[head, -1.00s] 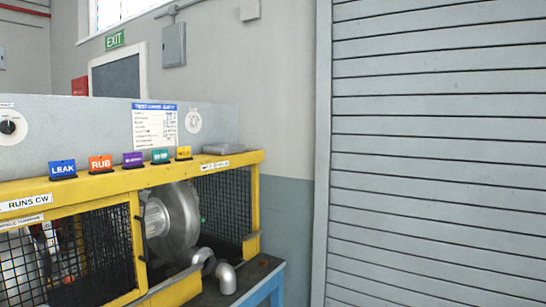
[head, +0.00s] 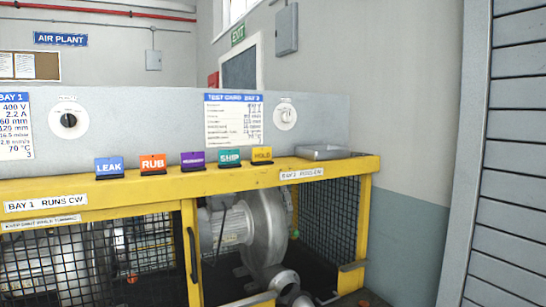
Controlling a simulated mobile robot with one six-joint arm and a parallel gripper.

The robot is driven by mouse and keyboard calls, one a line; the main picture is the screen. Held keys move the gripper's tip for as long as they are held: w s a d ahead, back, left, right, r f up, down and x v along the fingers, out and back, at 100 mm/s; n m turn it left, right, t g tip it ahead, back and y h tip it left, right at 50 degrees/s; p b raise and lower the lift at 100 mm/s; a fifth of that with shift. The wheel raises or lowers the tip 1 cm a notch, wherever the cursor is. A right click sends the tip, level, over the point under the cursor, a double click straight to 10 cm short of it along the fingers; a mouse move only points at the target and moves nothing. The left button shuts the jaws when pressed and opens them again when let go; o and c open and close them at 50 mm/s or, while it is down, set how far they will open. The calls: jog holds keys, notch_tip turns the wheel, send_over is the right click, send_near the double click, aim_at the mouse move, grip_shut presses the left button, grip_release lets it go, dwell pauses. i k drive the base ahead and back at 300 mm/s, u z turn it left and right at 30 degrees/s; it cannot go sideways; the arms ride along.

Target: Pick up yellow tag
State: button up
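The yellow tag (head: 262,155), marked HOLD, stands upright in a dark base on the yellow top rail of the bench in the head view. It is the rightmost in a row of tags. To its left stand the teal SHIP tag (head: 230,157), a purple tag (head: 193,161), the orange RUB tag (head: 152,163) and the blue LEAK tag (head: 109,167). My gripper is not in view.
A shallow grey tray (head: 322,152) sits right of the yellow tag. A grey panel (head: 345,112) with cards and dials rises behind the tags. Below the yellow rail (head: 360,168) are mesh guards (head: 330,220) and a metal blower (head: 262,228). A grey shutter (head: 510,180) stands at right.

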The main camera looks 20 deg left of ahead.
aim_at(260, 156)
jog(key=u, duration=0.6)
jog(key=i, duration=0.95)
jog(key=u, duration=0.55)
